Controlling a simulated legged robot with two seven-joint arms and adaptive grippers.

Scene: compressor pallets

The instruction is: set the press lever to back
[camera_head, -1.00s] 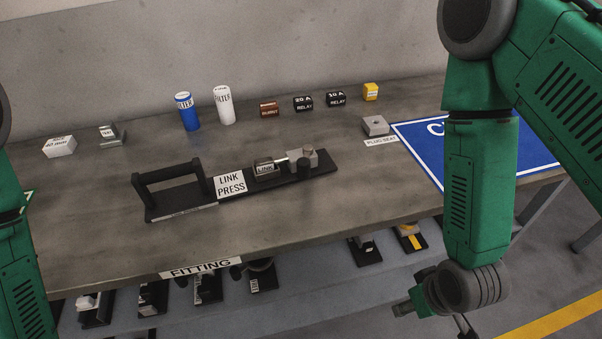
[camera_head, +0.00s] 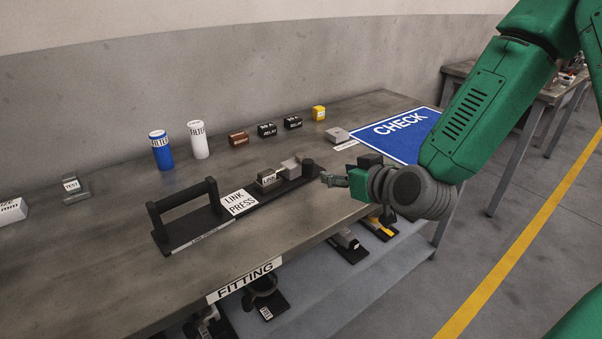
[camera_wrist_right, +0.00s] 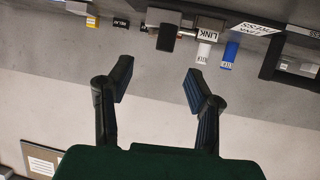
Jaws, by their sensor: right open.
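The link press is a black bar (camera_head: 268,198) on the bench, with a "LINK PRESS" label. A black U-shaped handle (camera_head: 183,206) stands at its left end. A block marked "LINK" (camera_head: 268,178), a grey metal block (camera_head: 290,164) and an upright black knob (camera_head: 308,167) are at its right end. Which part is the lever is not labelled. In the right wrist view, the black knob (camera_wrist_right: 166,38) shows beyond my fingers. My right gripper (camera_head: 342,176) is open and empty, just right of the press end, apart from it; it also shows in the wrist view (camera_wrist_right: 158,84). My left gripper is not in view.
Blue (camera_head: 161,150) and white (camera_head: 198,140) filters, relays (camera_head: 267,130) and a yellow block (camera_head: 318,113) line the back. A blue "CHECK" mat (camera_head: 395,140) lies at the bench's right end. A lower shelf (camera_head: 330,270) holds several fixtures. Bench between press and back row is clear.

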